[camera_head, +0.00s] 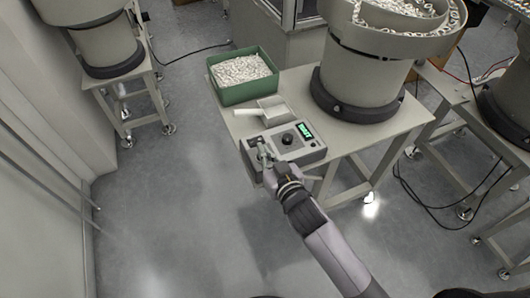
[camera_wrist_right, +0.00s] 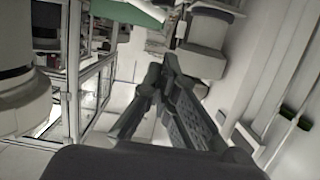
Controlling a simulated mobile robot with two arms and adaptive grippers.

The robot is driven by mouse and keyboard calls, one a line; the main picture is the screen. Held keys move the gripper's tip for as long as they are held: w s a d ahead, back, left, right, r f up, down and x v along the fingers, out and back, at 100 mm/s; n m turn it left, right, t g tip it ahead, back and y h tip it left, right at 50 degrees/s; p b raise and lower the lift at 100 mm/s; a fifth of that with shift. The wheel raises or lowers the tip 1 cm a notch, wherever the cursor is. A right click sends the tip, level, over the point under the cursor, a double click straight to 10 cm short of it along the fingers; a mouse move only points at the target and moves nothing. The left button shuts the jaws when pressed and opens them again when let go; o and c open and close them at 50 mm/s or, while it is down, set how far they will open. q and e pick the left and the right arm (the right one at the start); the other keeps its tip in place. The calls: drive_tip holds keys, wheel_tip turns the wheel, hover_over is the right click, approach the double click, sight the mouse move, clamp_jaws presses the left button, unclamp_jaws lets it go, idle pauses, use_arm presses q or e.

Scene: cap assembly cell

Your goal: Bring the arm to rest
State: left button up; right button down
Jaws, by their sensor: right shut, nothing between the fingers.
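My right gripper (camera_head: 264,155) is at the front left of the control box (camera_head: 308,153) in the head view, its arm coming up from the bottom right. Its fingers are shut and hold nothing. In the right wrist view its dark fingers (camera_wrist_right: 158,85) point away from the camera. The grey control box has a lit green display and a black knob. I cannot tell whether the fingers touch it. My left gripper is not in view.
Black cables lie on the floor at right. Open floor lies left of the table.

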idle(0.3)
drive_tip(key=s+d+f+m+g+h, duration=0.2)
drive_tip(key=s+d+f+g+h, duration=0.3)
drive_tip(key=s+d, duration=0.5)
drive_tip(key=s+d+f+g, duration=0.1)
drive_tip(key=s+d+g, duration=0.2)
drive_tip(key=s, duration=0.5)
drive_tip(key=s+d+f+g, duration=0.1)
drive_tip(key=s+d+g, duration=0.2)
drive_tip(key=s, duration=0.5)
wheel_tip(320, 180, down, 25)
drive_tip(key=g, duration=0.1)
drive_tip(key=s+d+f+n+g, duration=0.1)
drive_tip(key=s+d+f, duration=0.2)
drive_tip(key=s+f, duration=1.4)
drive_tip(key=shift+s, duration=0.25)
